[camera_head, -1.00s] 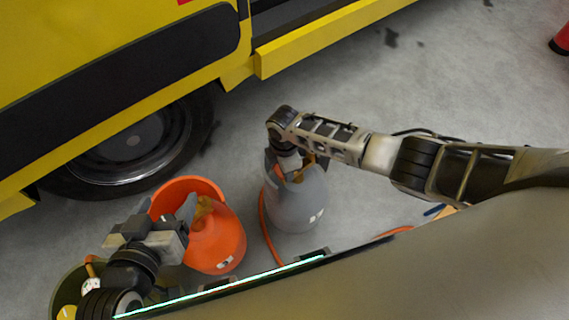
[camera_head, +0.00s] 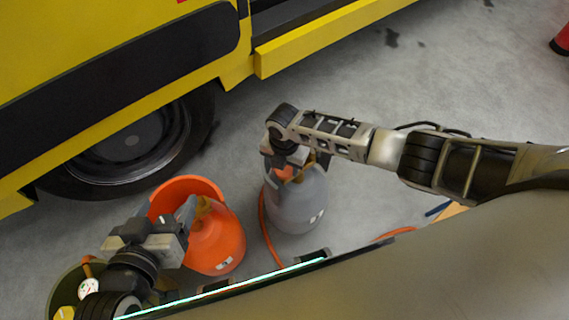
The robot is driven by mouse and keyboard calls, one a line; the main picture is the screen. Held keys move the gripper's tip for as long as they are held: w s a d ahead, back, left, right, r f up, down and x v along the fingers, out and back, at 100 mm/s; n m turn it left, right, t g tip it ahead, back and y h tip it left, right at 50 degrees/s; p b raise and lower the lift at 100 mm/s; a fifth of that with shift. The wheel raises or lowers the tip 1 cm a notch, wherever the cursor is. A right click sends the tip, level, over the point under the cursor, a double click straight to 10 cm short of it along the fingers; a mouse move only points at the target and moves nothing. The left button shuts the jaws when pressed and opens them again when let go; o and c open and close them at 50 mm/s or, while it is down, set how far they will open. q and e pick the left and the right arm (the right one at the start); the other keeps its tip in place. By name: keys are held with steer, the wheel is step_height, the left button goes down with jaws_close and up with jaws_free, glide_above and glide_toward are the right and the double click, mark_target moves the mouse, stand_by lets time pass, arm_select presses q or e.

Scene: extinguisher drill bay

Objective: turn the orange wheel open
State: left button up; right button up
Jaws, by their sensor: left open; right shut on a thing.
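A grey gas cylinder (camera_head: 296,205) stands upright on the floor in the middle, with a collar around its top. The orange wheel (camera_head: 284,173) is inside the collar, and only a small part of it shows. My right gripper (camera_head: 286,162) reaches down into the collar from above and is shut on the wheel. Its fingertips are mostly hidden by the wrist and the collar. My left gripper (camera_head: 182,215) is open, left of the cylinder, in front of an orange cylinder. I cannot see it holding anything.
The orange cylinder (camera_head: 217,245) stands beside an orange bucket (camera_head: 190,185). An orange hose (camera_head: 266,230) runs down beside the grey cylinder. A yellow vehicle (camera_head: 100,60) with a black wheel (camera_head: 135,150) fills the upper left.

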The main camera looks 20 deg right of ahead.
arm_select(q)
steer(key=shift+r, duration=0.1)
arm_select(e)
steer(key=shift+n, duration=0.4)
steer(key=o, duration=1)
steer(key=shift+c, duration=0.2)
steer(key=shift+r, duration=0.15)
steer(key=shift+r, duration=0.35)
arm_select(q)
steer(key=shift+a+r+g+p, duration=0.1)
steer(key=shift+r+g+p, duration=0.2)
steer(key=shift+r+p, duration=1.35)
arm_select(e)
step_height(320, 180, up, 15)
steer(key=p, duration=0.1)
arm_select(q)
steer(key=shift+f, duration=0.75)
